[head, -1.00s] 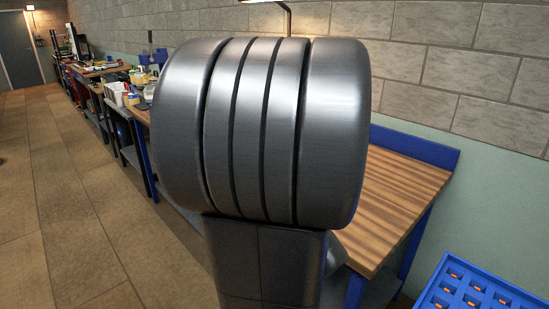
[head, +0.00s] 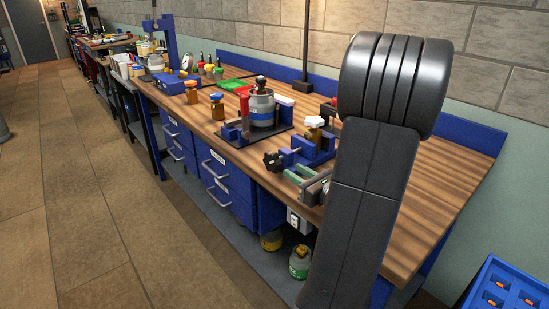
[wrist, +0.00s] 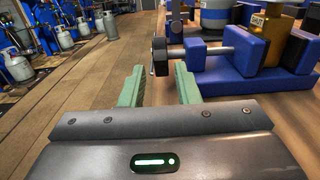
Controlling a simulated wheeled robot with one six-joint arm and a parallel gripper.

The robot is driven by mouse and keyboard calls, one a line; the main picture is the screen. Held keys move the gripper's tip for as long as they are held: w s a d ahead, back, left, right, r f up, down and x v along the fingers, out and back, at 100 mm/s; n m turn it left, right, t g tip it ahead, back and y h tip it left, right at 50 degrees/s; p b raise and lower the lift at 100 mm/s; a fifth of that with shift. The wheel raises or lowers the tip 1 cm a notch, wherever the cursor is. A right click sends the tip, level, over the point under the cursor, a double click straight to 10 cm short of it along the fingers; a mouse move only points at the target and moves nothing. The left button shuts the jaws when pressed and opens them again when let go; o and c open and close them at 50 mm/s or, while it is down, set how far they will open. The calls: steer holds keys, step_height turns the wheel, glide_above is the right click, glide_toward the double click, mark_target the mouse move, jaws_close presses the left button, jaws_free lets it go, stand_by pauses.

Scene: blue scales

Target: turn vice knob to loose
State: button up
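The blue vice (head: 310,150) sits on the wooden bench, near its front edge. Its dark knob (head: 273,160) faces the aisle. In the wrist view the dark round knob (wrist: 160,57) is on a silver screw running to the blue vice body (wrist: 235,65). My gripper (wrist: 158,72) is open, with a green finger on each side and nothing held. The knob appears in line with the gap, around the fingertips or just beyond; I cannot tell if it is touched. In the head view the green fingers (head: 297,173) are right of the knob.
A grey-blue canister (head: 262,108) and small bottles stand behind the vice on the bench (head: 425,195). Blue drawers (head: 226,178) and gas cylinders (head: 299,262) are below. A blue crate (head: 510,290) is at lower right. The aisle floor (head: 90,200) is clear.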

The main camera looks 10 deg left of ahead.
mark_target(278, 161)
steer(key=x, duration=1)
steer(key=shift+w+a, duration=0.25)
steer(key=shift+a, duration=0.05)
steer(key=shift+c, duration=0.4)
steer(key=shift+p, duration=0.3)
jaws_close()
